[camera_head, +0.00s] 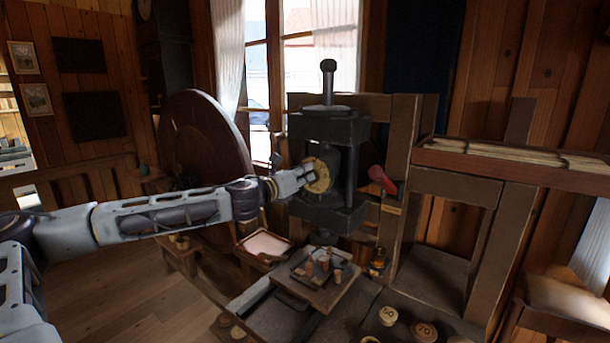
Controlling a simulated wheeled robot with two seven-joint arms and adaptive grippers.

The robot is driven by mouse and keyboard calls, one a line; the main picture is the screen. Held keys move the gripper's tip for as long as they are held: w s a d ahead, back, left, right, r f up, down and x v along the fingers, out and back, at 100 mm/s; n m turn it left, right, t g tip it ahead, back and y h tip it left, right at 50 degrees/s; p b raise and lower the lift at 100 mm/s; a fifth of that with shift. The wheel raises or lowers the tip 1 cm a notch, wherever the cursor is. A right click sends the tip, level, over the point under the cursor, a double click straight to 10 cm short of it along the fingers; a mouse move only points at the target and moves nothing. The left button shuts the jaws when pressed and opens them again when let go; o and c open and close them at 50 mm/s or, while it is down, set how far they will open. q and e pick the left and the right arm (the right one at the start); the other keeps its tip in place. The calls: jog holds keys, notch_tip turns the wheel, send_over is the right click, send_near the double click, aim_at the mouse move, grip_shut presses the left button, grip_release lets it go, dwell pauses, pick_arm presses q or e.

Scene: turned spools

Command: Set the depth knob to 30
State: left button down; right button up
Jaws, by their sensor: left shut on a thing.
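The depth knob (319,176) is a round, brass-coloured dial on the front of a dark machine head (331,130). My left gripper (307,176) reaches in from the left and is shut on the knob's left side. The gripper's fingers cover part of the dial. The knob's markings and its setting are too small to read. My right gripper is not in view.
A red-handled lever (382,180) sticks out right of the machine head. Below is a small platform (322,292) with several small turned pieces. Round numbered discs (388,316) lie at the bottom right. A large wooden wheel (203,135) stands behind my left arm.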

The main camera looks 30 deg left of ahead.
pick_arm(q)
jog(key=shift+a+f+n+p, duration=0.25)
jog(key=shift+n+p, duration=0.15)
jog(key=shift+n, duration=1.75)
jog(key=shift+a+f+n+p, duration=0.25)
jog(key=shift+n+p, duration=0.2)
jog(key=shift+n, duration=1.65)
jog(key=shift+a+f+n+p, duration=0.2)
jog(key=shift+f+n+p, duration=0.15)
jog(key=shift+n, duration=1.8)
jog(key=c, duration=1.5)
grip_release()
jog(key=shift+c, duration=0.2)
jog(key=shift+s+a, duration=0.1)
jog(key=shift+s, duration=1.35)
jog(key=s, duration=0.9)
jog(key=shift+a, duration=0.4)
